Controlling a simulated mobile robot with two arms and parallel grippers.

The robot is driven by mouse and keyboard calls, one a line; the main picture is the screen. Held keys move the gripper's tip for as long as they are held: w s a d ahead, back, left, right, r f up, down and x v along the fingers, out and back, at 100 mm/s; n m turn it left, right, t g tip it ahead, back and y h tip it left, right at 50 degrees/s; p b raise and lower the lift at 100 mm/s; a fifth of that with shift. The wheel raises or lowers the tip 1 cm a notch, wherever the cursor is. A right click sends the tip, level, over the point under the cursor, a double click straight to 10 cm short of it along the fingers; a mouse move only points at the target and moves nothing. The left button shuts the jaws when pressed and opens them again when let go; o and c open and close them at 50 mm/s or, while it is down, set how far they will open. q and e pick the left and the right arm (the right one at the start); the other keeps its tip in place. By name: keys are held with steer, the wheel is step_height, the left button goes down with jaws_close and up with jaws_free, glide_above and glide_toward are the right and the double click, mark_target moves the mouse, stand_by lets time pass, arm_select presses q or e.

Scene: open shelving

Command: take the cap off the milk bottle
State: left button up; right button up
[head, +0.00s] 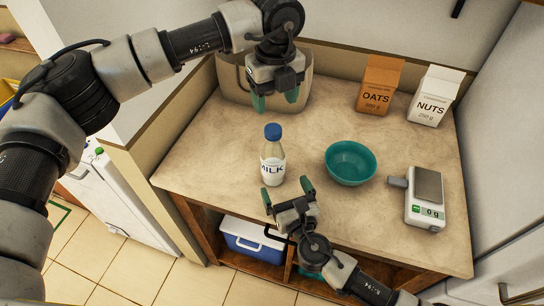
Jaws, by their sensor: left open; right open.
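The milk bottle (273,168) stands upright on the counter, left of the teal bowl. Its blue cap (273,131) is on top. My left gripper (275,102) is open, fingers pointing down, above and behind the bottle; its fingertips appear apart from the cap in the picture. My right gripper (287,194) is open in front of the bottle near the counter's front edge, its fingers pointing up toward the bottle's base. I see nothing between the fingers of either gripper. Whether the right fingertips touch the bottle is hard to tell.
A teal bowl (350,163) and a scale (428,186) stand to the right. Oats (378,85) and nuts (435,96) cartons stand at the back. A beige bin (231,84) is behind my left gripper. The counter's (215,150) left part is clear.

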mark_target(277, 174)
arm_select(q)
steer(key=shift+w+a+f, duration=0.2)
steer(key=shift+w+a, duration=0.05)
steer(key=shift+a, duration=0.05)
arm_select(e)
steer(key=x, duration=0.7)
steer(key=shift+w+a+f, duration=0.2)
steer(key=shift+w+a, duration=0.05)
steer(key=shift+w, duration=0.05)
arm_select(q)
steer(key=shift+d, duration=0.1)
arm_select(e)
steer(key=shift+w, duration=0.25)
arm_select(q)
steer(key=shift+s+r, duration=0.15)
steer(key=shift+s, duration=0.15)
arm_select(e)
steer(key=shift+r, duration=0.15)
steer(key=shift+w, duration=0.1)
arm_select(q)
steer(key=shift+w, duration=0.1)
arm_select(e)
steer(key=shift+a, duration=0.1)
